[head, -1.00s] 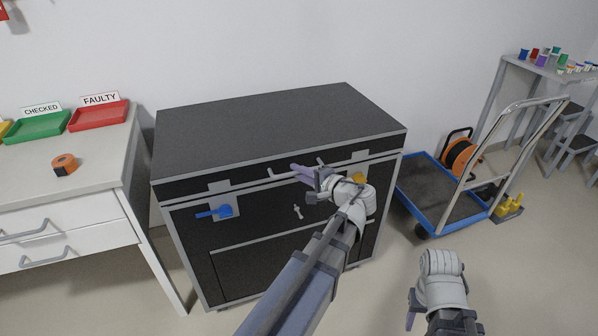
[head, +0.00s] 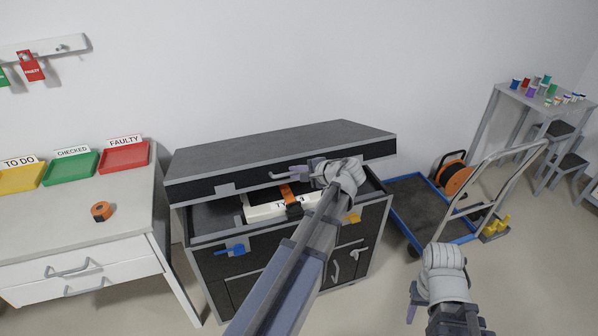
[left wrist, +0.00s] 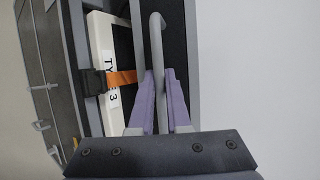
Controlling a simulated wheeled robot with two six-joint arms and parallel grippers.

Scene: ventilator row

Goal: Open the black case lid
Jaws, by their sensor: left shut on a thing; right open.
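The black case (head: 215,265) has grey edges, and its lid (head: 270,148) is tilted up at the front, leaving a gap above the body. My left gripper (head: 302,172) is shut on the grey lid handle (head: 284,176) at the lid's front edge. The left wrist view shows the handle bar (left wrist: 157,60) between the purple fingers (left wrist: 162,95). Inside the case lies a white unit (head: 265,209) with an orange strap and black buckle, partly hidden by my left arm. My right gripper (head: 412,305) is open and empty at the lower right, away from the case.
A blue latch (head: 238,247) and a yellow latch (head: 353,218) are on the case front. At left, a table holds yellow, green and red trays (head: 125,157) and an orange tape roll (head: 101,211). A blue trolley (head: 425,205) stands right of the case. Bare wall is behind.

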